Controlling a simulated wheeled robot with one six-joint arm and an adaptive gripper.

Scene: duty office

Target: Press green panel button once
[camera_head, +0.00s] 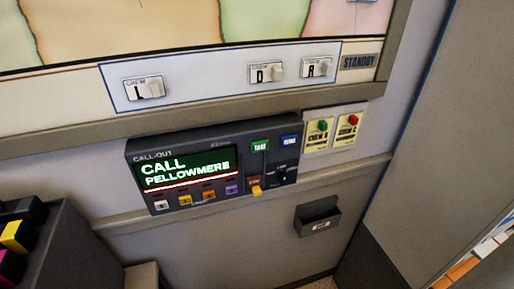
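Two pale plates with yellow labels are on the wall, right of the call-out unit. The left plate (318,139) carries a small round green button (322,126). The right plate (348,134) carries a red button (353,120). The grey call-out unit (205,136) also has a green key (260,146) marked TAKE, with a blue key (289,141) to its right. Its screen (186,168) reads "CALL PELLOWMERE". I cannot tell whether any button is pressed in. My gripper is not in view.
A white strip with several lettered switches (226,78) and a STANDBY sign (359,62) are above. A small dark wall bin (317,217) hangs below. A dark rack (62,235) with coloured items stands bottom left. A tall grey cabinet (432,130) borders the right.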

